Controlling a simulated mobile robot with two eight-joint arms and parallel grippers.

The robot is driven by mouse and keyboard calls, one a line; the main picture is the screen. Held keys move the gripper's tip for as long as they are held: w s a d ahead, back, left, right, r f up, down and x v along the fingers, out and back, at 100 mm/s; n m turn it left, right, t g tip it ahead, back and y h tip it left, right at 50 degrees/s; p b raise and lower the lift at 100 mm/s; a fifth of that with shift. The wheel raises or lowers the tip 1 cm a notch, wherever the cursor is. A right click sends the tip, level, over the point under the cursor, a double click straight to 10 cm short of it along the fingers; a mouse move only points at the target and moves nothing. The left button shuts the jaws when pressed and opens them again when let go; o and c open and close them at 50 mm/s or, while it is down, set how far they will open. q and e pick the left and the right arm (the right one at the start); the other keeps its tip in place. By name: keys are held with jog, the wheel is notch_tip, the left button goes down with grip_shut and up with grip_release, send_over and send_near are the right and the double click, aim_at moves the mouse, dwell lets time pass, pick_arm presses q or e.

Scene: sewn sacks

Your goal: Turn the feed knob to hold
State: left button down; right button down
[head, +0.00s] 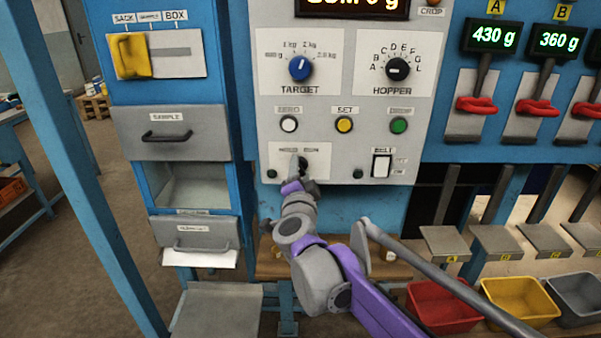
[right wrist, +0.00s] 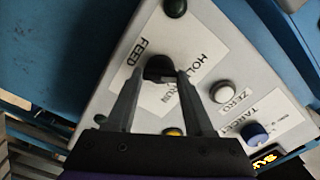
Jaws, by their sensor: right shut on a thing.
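The feed knob (right wrist: 159,67) is small and black, on a white plate marked FEED, HOLD and RUN in the right wrist view. In the head view, the feed plate (head: 279,160) is low on the grey control panel, with HOLD on the left and RUN on the right; the knob there is mostly hidden by my gripper. My right gripper (head: 300,166) is at the knob. In the right wrist view, its two fingers (right wrist: 158,76) stand on either side of the knob, shut on it. The knob's pointer direction is not clear. My left gripper is not in view.
Above the feed plate are the ZERO button (head: 289,124), the yellow SET button (head: 344,124) and the blue TARGET knob (head: 299,69). The BELT switch (head: 382,165) is to the right.

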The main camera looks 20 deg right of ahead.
dwell(0.3)
jog(key=shift+c, duration=1.4)
grip_release()
jog(key=v, duration=1.1)
jog(key=shift+a+r, duration=0.1)
